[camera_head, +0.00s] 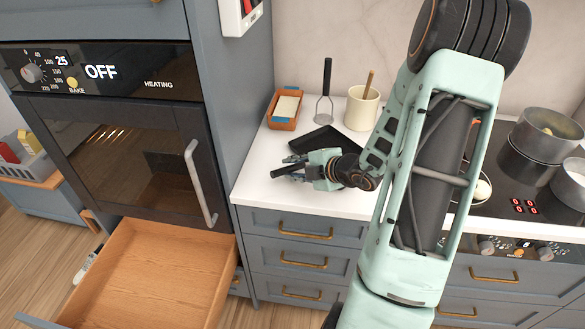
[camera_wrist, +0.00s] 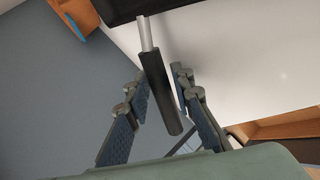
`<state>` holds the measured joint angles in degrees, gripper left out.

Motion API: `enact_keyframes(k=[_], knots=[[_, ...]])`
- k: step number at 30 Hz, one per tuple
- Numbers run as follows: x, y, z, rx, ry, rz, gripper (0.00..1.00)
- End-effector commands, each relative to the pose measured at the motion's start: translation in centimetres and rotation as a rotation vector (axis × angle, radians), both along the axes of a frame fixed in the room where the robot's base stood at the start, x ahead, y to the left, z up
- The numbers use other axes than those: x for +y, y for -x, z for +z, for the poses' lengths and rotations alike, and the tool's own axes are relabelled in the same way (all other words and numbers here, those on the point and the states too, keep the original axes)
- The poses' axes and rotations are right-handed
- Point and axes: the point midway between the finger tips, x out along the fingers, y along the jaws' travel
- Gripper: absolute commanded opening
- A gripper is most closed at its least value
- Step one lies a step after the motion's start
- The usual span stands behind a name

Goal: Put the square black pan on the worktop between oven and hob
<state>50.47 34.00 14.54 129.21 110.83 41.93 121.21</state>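The square black pan (camera_head: 323,140) lies on the white worktop (camera_head: 262,195) between the oven (camera_head: 130,140) and the hob (camera_head: 500,185). In the wrist view the pan's dark edge (camera_wrist: 180,7) shows at the top. Its black handle (camera_wrist: 160,90), with a grey neck, points back between my fingers. My gripper (camera_head: 305,168) is low over the worktop at the pan's near side. In the wrist view my gripper (camera_wrist: 160,78) has a finger on each side of the handle, with gaps visible, so it looks open. My arm hides part of the worktop.
An orange dish (camera_head: 285,110), a masher (camera_head: 326,90) and a cream crock (camera_head: 361,108) stand behind the pan. Pots (camera_head: 545,140) stand on the hob at right. An open wooden drawer (camera_head: 150,270) juts out below the oven. The tall oven cabinet borders the worktop's left.

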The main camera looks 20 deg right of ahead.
Motion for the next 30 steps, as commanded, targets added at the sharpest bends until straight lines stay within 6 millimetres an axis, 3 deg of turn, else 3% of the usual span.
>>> enact_keyframes(k=[8, 21, 30], knots=[[-0.4, 0.7, 0.9, -0.002, 0.004, -0.001, 0.22], [-2.8, 7.7, 5.7, 0.000, 0.003, -0.003, 0.22], [-3.3, 9.6, 6.7, 0.000, -0.001, -0.001, 0.22]])
